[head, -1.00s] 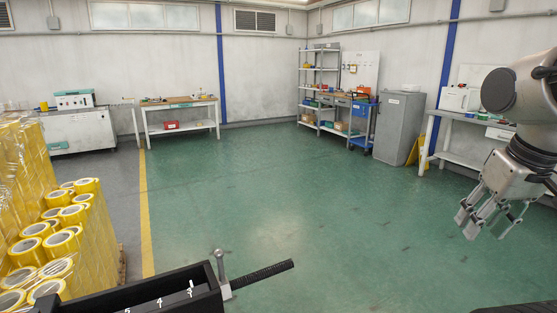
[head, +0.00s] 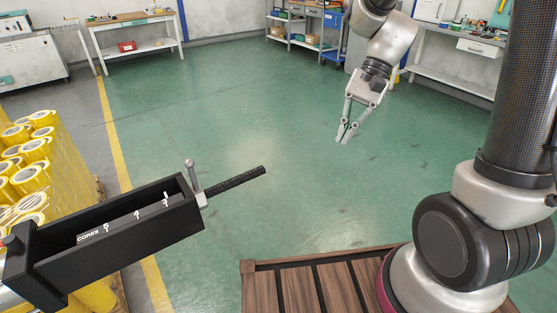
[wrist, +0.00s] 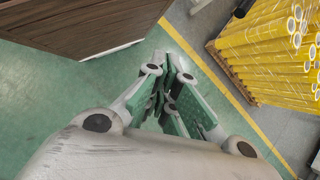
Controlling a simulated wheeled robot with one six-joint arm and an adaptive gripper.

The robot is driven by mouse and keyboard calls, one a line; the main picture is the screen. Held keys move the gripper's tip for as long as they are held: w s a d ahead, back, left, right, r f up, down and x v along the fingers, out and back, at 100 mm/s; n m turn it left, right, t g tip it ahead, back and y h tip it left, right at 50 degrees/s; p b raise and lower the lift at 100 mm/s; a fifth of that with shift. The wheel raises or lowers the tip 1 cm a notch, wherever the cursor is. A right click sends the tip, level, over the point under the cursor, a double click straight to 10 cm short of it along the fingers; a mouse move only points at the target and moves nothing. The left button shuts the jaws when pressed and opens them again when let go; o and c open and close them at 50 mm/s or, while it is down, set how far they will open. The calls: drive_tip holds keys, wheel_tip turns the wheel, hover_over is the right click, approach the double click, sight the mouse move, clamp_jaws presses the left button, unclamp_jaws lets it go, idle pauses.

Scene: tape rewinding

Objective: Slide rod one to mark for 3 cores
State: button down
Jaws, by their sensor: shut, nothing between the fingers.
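A black trough-like frame (head: 128,255) stands at lower left in the head view. A scale strip inside it (head: 120,222) is lettered CORES and has white number marks that are small and hard to read. A black ridged rod (head: 235,182) sticks out of its right end, through a metal clamp with an upright handle (head: 191,175). My gripper (head: 342,138) is shut and empty over open floor, to the right of the rod and apart from it. The wrist view shows its fingers (wrist: 170,76) drawn together.
Yellow tape rolls (head: 28,160) are stacked on a pallet at left, also in the wrist view (wrist: 265,50). A brown slatted wooden surface (head: 315,285) lies at the bottom of the head view, by my arm's base. Green floor between is clear. Workbenches and shelves stand at the back.

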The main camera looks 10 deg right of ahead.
drive_tip(key=w+a+r+m+y, duration=0.2)
drive_tip(key=a+r+m+y, duration=0.1)
drive_tip(key=a+m, duration=0.25)
drive_tip(key=s+a+r+x, duration=0.1)
drive_tip(key=a+r+x, duration=0.1)
drive_tip(key=x, duration=1.1)
drive_tip(key=shift+s+g, duration=0.15)
drive_tip(key=shift+g, duration=0.15)
drive_tip(key=shift+a, duration=0.15)
drive_tip(key=shift+s+a, duration=0.3)
drive_tip(key=shift+a, duration=0.2)
